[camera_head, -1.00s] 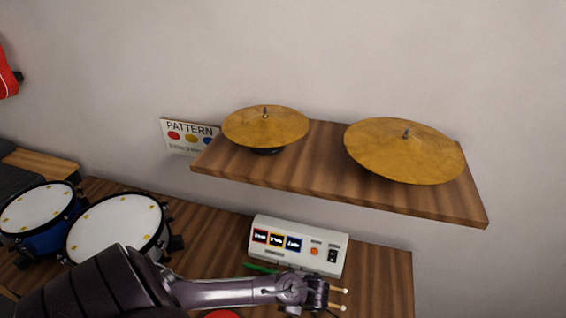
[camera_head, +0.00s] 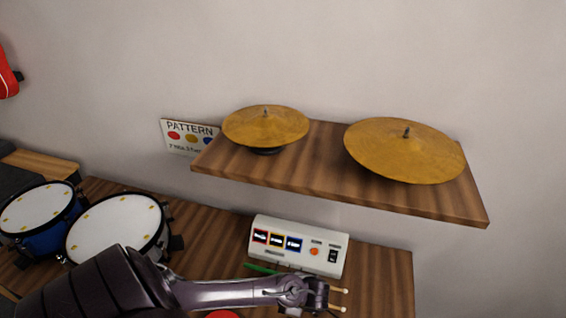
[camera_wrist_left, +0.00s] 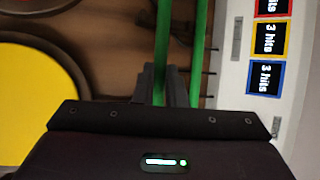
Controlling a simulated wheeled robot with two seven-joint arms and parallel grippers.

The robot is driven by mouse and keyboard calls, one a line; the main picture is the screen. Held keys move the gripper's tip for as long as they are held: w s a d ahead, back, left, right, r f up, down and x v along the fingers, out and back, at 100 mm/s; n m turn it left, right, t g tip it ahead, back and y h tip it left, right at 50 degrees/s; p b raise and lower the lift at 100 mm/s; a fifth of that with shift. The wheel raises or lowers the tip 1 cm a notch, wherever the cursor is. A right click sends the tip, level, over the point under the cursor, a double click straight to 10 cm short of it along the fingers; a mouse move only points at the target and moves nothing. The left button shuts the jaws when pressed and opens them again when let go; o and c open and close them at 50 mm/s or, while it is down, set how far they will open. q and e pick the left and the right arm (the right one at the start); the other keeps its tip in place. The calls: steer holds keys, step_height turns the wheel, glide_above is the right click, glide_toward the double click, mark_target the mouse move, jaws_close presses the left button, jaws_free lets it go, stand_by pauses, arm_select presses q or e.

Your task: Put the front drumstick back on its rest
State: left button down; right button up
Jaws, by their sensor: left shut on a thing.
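My left gripper (camera_wrist_left: 166,85) is shut on a green drumstick (camera_wrist_left: 163,35), which runs between its fingers in the left wrist view. A second green drumstick (camera_wrist_left: 198,35) lies parallel just to its right, nearer the control box. In the head view, my left gripper (camera_head: 318,293) is low over the wooden table, in front of the box. Two pale stick tips, a back one (camera_head: 340,291) and a front one (camera_head: 337,309), stick out to its right. The rest is mostly hidden; small dark prongs (camera_wrist_left: 210,85) show beside the second stick. My right gripper is out of view.
The white control box (camera_head: 325,258) with lit screens stands close behind the sticks. A yellow pad (camera_wrist_left: 35,105) lies to the left in the wrist view. Two drums (camera_head: 115,228) stand left. A shelf (camera_head: 330,190) with two cymbals (camera_head: 405,150) hangs above.

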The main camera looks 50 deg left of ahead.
arm_select(q)
steer(key=shift+f, duration=0.1)
steer(key=shift+f+b, duration=0.3)
steer(key=shift+f, duration=0.1)
steer(key=shift+f, duration=0.3)
steer(key=c, duration=1.4)
jaws_free()
